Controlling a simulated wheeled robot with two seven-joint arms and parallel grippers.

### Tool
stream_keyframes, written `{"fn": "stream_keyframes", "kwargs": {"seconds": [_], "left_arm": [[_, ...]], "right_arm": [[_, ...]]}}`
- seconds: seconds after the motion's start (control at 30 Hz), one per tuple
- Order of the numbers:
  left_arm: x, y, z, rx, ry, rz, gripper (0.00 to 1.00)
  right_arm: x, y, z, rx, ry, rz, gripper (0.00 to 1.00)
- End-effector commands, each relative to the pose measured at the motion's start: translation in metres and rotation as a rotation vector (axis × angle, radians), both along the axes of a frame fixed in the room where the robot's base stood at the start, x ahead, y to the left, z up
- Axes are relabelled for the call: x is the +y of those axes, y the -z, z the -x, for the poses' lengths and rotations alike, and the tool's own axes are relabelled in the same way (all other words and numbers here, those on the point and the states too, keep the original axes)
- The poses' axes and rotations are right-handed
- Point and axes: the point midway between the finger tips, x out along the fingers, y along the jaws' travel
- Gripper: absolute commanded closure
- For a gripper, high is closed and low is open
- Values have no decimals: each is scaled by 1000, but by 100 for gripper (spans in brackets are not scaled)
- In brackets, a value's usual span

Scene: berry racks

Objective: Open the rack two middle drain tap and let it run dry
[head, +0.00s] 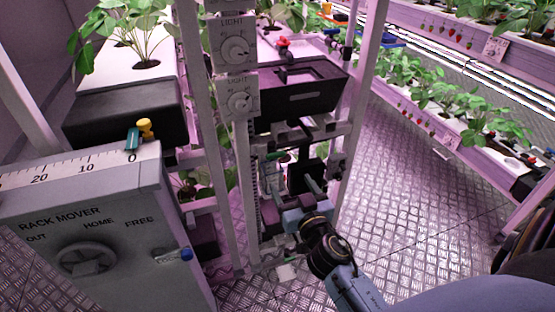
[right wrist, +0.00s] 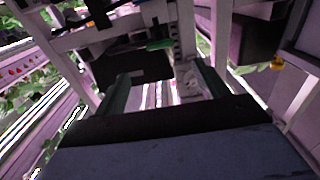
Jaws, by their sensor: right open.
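My right gripper (head: 298,178) reaches in low between the rack posts, below a black tank (head: 300,92). Its jaws are apart with nothing seen between them. In the right wrist view the two fingers (right wrist: 163,82) point at the rack's lower frame. A small green piece (right wrist: 160,44) shows just beyond the fingers, apart from them; it also shows in the head view (head: 281,157). It may be a tap handle, but I cannot tell whether it is the middle drain tap or how it is turned. My left gripper is not in view.
Light dials (head: 237,50) sit on a post above my gripper. Bare metal floor (head: 395,180) lies to the right.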

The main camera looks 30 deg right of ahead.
Motion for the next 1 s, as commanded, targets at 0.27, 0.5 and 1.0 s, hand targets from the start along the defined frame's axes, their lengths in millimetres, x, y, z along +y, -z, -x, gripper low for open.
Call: {"fn": "stream_keyframes", "kwargs": {"seconds": [0.27,0.5,1.0], "left_arm": [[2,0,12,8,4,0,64],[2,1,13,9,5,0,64],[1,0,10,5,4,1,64]], "right_arm": [[-14,-2,-57,-2,-1,5,27],[-23,-1,-95,0,0,3,27],[-27,0,-110,1,1,2,27]]}}
